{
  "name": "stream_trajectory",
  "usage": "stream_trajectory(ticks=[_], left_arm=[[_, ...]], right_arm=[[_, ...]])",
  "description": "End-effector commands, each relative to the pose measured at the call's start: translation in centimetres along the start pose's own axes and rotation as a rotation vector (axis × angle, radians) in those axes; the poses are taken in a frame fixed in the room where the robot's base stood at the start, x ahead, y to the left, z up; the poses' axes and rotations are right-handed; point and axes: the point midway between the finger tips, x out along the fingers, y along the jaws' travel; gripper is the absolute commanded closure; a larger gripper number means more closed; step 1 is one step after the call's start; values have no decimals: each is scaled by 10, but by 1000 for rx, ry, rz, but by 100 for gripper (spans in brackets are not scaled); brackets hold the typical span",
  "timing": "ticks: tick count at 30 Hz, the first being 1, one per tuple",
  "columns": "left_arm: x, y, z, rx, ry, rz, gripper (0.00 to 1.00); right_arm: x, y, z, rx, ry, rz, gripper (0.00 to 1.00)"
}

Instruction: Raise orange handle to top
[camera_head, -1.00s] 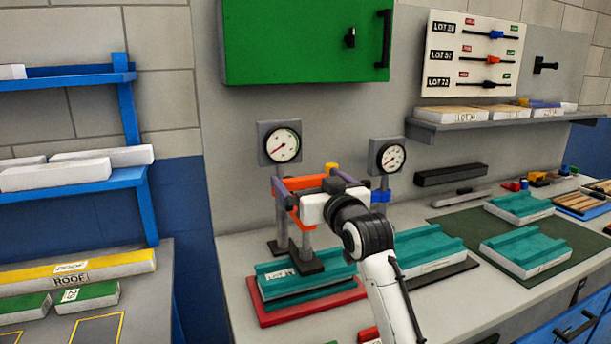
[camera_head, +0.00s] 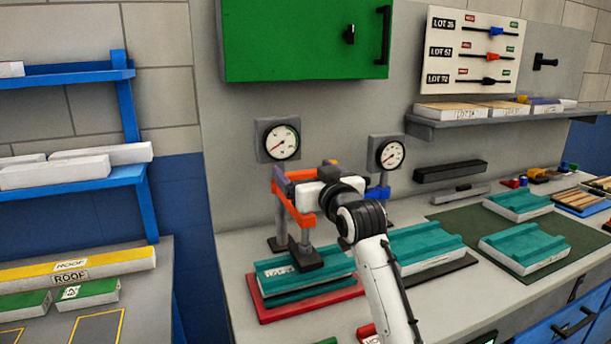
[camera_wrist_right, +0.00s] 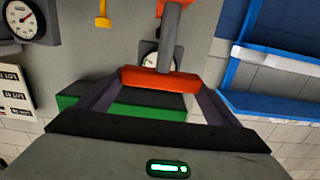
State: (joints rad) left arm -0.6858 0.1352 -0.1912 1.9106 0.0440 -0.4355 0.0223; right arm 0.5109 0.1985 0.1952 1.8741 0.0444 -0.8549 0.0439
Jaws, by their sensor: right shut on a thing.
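The orange handle (camera_head: 295,210) is an orange frame on the stand in front of the left gauge. It also shows in the right wrist view as an orange bar (camera_wrist_right: 160,80) between the two dark purple fingers. My right gripper (camera_head: 290,194) reaches in from the right and is shut on the handle. Its white body and black wrist hide part of the frame in the head view. A grey post of the stand rises at the bar in the wrist view. My left gripper is not in view.
A round gauge (camera_head: 281,141) stands behind the handle, and a second gauge (camera_head: 391,153) is to the right. A teal panel (camera_head: 330,262) on a red tray (camera_head: 305,308) lies below. A green cabinet (camera_head: 290,40) hangs above.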

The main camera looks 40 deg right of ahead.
Motion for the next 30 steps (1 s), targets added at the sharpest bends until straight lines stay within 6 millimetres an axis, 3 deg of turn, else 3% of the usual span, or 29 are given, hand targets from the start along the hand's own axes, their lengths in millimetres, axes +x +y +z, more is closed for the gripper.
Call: stream_trajectory(ticks=[1,4,14,15,17,26,30], left_arm=[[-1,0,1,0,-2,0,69],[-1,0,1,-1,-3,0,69],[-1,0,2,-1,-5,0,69],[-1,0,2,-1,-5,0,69],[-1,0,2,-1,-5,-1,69],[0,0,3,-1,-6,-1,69],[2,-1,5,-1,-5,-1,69]], right_arm=[[-1,1,-20,1,22,1,55],[-1,1,-36,1,23,1,54],[-2,2,-44,1,25,2,54],[-2,2,-45,1,26,2,12],[-2,2,-45,1,27,2,2],[-4,1,-40,1,17,1,0],[-18,1,-39,0,19,1,0]])
